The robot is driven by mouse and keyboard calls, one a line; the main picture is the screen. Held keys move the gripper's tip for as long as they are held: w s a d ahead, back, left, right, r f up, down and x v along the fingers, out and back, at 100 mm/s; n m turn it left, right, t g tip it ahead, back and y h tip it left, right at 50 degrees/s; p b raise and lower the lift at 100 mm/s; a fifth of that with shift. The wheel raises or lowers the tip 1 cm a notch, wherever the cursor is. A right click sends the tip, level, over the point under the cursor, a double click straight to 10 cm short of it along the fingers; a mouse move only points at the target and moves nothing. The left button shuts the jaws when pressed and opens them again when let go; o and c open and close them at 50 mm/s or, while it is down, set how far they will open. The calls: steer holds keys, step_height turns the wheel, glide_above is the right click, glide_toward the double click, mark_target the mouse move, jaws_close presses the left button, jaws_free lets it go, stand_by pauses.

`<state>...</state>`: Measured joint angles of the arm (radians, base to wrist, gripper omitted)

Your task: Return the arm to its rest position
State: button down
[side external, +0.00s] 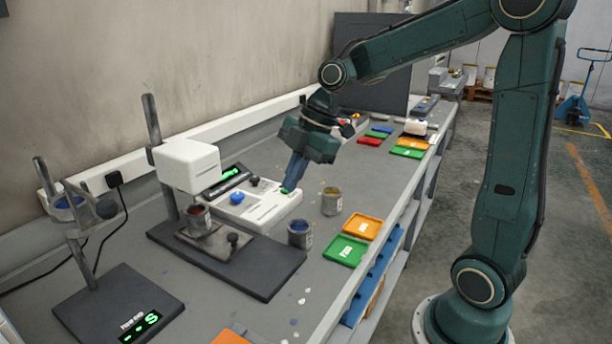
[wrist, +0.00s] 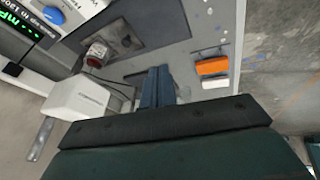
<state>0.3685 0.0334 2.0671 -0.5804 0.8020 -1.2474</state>
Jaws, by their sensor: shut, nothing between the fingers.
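My gripper (side external: 291,185) is shut and empty, its dark blue fingers pointing down over the white control panel (side external: 262,212). The fingertips are close to a green button at the panel's right end; I cannot tell whether they touch it. In the wrist view the shut fingers (wrist: 158,72) show over the grey bench. My green arm reaches in from the right, bent over the bench.
Close by stand a white-headed mixer (side external: 187,165), a pot with red paint (side external: 198,220), a blue paint pot (side external: 300,234) and another tin (side external: 331,201). Green (side external: 345,250) and orange (side external: 362,226) trays lie near the front edge. The wall is behind.

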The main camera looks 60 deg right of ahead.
steer(key=s+a+r+m+t+h, duration=0.1)
steer(key=s+m, duration=0.6)
steer(key=s, duration=0.2)
steer(key=s+a+r+m+t+h, duration=0.1)
steer(key=s+r+m+h, duration=0.1)
steer(key=s+m, duration=0.6)
steer(key=shift+s+h, duration=0.3)
steer(key=shift+s, duration=0.4)
steer(key=shift+a, duration=0.1)
